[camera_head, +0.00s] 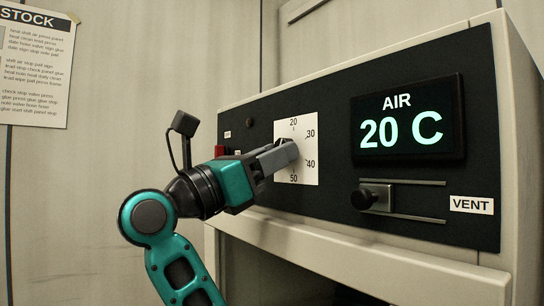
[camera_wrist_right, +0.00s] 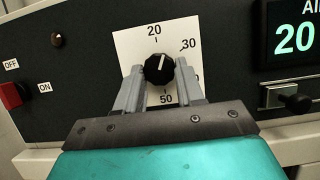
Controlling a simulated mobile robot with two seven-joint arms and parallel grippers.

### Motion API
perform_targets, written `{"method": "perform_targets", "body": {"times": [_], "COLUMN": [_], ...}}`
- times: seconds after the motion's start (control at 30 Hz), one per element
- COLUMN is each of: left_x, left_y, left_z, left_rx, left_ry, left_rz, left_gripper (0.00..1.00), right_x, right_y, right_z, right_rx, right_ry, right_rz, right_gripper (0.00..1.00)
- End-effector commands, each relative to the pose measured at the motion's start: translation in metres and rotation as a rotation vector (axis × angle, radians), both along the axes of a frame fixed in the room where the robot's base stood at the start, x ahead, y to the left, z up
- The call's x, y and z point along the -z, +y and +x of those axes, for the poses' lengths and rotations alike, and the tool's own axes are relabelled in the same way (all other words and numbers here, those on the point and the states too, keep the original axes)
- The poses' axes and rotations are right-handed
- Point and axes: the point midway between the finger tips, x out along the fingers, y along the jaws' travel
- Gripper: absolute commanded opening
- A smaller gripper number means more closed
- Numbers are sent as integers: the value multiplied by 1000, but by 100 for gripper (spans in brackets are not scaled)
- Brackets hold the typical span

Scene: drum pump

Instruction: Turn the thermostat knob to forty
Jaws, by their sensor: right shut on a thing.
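The thermostat knob (camera_wrist_right: 158,70) is round and black with a white pointer line, on a white dial card (camera_wrist_right: 128,45) marked 20, 30, 40 and 50. In the wrist view its pointer is turned up and slightly right, close to 20. My right gripper (camera_wrist_right: 159,72) has one finger on each side of the knob and is shut on it. In the head view the gripper (camera_head: 290,150) reaches in from the left and hides most of the knob and part of the dial card (camera_head: 309,130). My left gripper is not in view.
A display (camera_head: 408,120) reads AIR 20 C. Below it is a black-knobbed slider (camera_head: 370,197) beside a VENT label (camera_head: 471,205). A red switch (camera_wrist_right: 11,96) with OFF and ON labels is left of the dial. A STOCK sheet (camera_head: 35,75) hangs on the wall.

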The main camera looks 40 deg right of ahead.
Motion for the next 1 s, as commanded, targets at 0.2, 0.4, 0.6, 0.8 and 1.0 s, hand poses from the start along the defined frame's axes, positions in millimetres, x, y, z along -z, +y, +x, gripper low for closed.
{"method": "perform_targets", "body": {"times": [0.2,0.4,0.6,0.8,1.0], "left_x": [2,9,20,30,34], "left_y": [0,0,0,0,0], "left_z": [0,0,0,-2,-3], "left_rx": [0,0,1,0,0], "left_ry": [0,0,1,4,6], "left_rz": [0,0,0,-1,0], "left_gripper": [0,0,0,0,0], "right_x": [1,2,3,1,-1], "right_y": [0,0,0,0,0], "right_z": [0,1,3,5,7], "right_rx": [0,0,-1,-1,1], "right_ry": [-12,-82,-223,-408,-598], "right_rz": [-1,-7,-21,-42,-65], "right_gripper": [7,7,7,7,7]}}
